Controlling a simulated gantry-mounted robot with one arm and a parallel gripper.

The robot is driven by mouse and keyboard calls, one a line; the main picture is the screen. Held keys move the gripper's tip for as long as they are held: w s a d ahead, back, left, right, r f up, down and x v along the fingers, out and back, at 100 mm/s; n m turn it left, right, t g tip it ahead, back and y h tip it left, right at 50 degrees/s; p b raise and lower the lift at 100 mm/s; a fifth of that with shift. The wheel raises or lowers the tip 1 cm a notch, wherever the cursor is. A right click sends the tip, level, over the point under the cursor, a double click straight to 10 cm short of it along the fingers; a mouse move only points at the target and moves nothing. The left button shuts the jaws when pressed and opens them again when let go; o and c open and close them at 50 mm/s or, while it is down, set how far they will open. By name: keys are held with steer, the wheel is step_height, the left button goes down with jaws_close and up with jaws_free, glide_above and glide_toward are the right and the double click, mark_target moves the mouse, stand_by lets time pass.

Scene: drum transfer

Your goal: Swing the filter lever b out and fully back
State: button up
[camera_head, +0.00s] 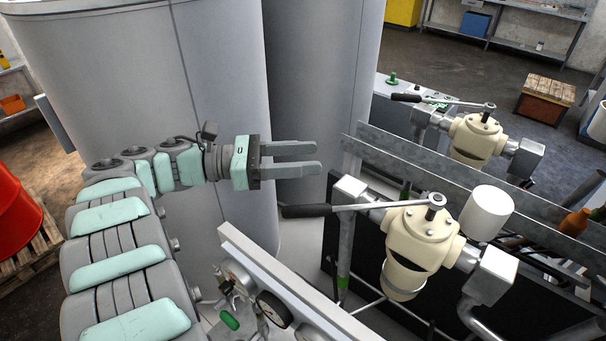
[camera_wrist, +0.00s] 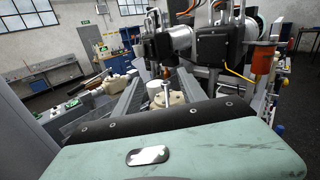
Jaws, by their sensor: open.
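Two cream filter housings with levers show in the head view; I see no label telling which is b. The near housing (camera_head: 420,238) carries a metal lever with a black grip (camera_head: 305,211) pointing left. The far housing (camera_head: 476,138) carries a similar lever with a black grip (camera_head: 406,97), also pointing left. My gripper (camera_head: 318,158) is open and empty, its two grey fingers pointing right. In the picture it lies above and left of the near grip, apart from it. In the wrist view a cream housing (camera_wrist: 168,101) shows beyond my mint gripper body.
Large grey tanks (camera_head: 120,80) stand behind my arm. A metal rail (camera_head: 440,175) runs between the two housings, and a white cylinder (camera_head: 487,212) stands beside the near one. A panel with gauges (camera_head: 274,309) is at the bottom. A red drum (camera_head: 15,212) is far left.

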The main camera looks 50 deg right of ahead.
steer(key=shift+r+p, duration=2.05)
steer(key=shift+r, duration=0.65)
